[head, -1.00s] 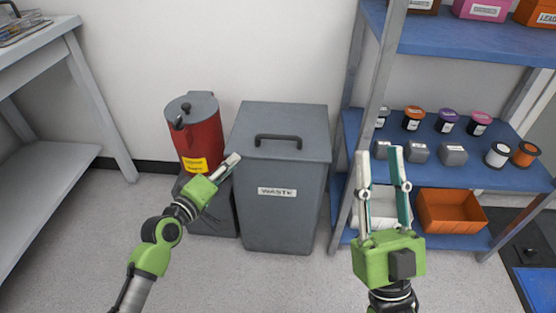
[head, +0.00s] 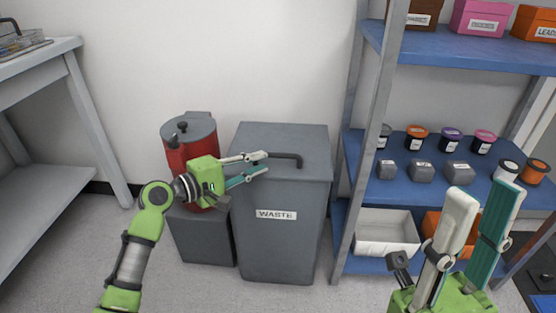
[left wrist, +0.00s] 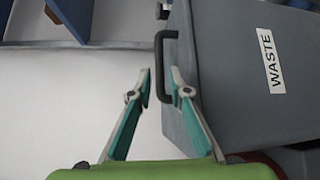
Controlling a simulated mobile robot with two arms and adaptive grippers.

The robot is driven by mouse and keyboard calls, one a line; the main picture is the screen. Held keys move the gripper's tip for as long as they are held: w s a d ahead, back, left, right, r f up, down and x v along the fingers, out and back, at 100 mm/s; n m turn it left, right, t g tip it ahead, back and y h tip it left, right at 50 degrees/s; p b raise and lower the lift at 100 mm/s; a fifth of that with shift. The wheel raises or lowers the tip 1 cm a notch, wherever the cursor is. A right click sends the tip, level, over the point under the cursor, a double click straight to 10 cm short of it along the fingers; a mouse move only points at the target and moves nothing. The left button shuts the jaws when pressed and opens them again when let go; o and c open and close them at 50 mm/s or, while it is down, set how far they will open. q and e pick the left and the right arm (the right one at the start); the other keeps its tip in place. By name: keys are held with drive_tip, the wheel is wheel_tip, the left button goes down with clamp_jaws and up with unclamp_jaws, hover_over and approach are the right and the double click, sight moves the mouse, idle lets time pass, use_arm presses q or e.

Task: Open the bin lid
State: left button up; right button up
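The grey waste bin (head: 277,245) stands on the floor against the wall, with a white WASTE label on its front. Its lid (head: 300,139) is shut and carries a dark bar handle (head: 288,156). My left gripper (head: 265,162) is over the lid at the handle's left end. In the left wrist view, the left gripper (left wrist: 160,82) has its fingers apart, with the handle (left wrist: 163,62) just beyond or between the tips; contact is unclear. My right gripper (head: 488,190) is open and empty in front of the shelf.
A red canister (head: 176,157) on a dark grey box (head: 205,245) stands left of the bin. The blue shelf rack (head: 400,190) with jars, grey blocks and trays stands close on the right. A grey bench (head: 60,52) is at far left. The floor in front is clear.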

sight(275, 157)
use_arm(q)
drive_tip(key=b+x, duration=0.2)
drive_tip(key=x, duration=0.5)
drive_tip(key=shift+w+f, duration=0.1)
drive_tip(key=shift+f, duration=0.05)
clamp_jaws()
